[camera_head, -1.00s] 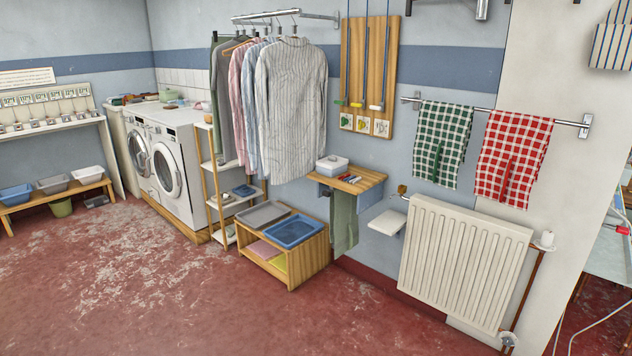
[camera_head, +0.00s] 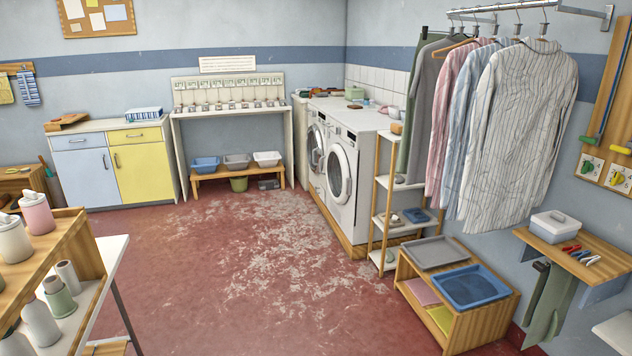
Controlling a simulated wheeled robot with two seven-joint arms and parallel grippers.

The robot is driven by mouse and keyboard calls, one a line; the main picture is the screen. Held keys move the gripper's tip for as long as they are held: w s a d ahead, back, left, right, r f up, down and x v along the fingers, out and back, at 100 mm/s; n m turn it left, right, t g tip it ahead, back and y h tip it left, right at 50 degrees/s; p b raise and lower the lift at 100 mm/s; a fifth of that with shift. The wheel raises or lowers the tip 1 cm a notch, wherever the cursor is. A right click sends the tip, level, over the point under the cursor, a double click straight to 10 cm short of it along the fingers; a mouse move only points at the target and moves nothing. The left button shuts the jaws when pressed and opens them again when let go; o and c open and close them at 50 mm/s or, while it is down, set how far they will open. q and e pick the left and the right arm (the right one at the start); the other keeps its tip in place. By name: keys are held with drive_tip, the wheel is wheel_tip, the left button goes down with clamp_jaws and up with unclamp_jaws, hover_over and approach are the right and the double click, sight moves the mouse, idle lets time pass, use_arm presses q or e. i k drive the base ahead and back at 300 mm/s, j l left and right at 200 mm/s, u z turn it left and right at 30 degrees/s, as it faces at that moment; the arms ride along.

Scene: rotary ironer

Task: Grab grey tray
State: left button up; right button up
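A flat grey tray (camera_head: 436,252) lies on top of a low wooden cabinet (camera_head: 486,324) at the lower right, against the wall. A blue tray (camera_head: 470,287) lies beside it on the same top, nearer to me. A smaller grey tub (camera_head: 237,161) stands on a low bench at the back, between a blue tub (camera_head: 205,164) and a white tub (camera_head: 267,159). Neither of my grippers is in view.
Red floor (camera_head: 230,270) lies open in the middle. A wooden shelf with cones (camera_head: 36,214) stands at the left. Washing machines (camera_head: 343,170) and a narrow shelf rack (camera_head: 389,222) stand behind the cabinet. Shirts (camera_head: 515,135) hang above it; a small wall shelf (camera_head: 580,255) is at right.

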sight(438, 251)
drive_tip(key=i+z, duration=0.15)
drive_tip(key=i, duration=0.3)
drive_tip(key=i+j+z, duration=0.15)
drive_tip(key=i, duration=0.3)
drive_tip(key=i+j+z, duration=0.15)
drive_tip(key=i, duration=0.35)
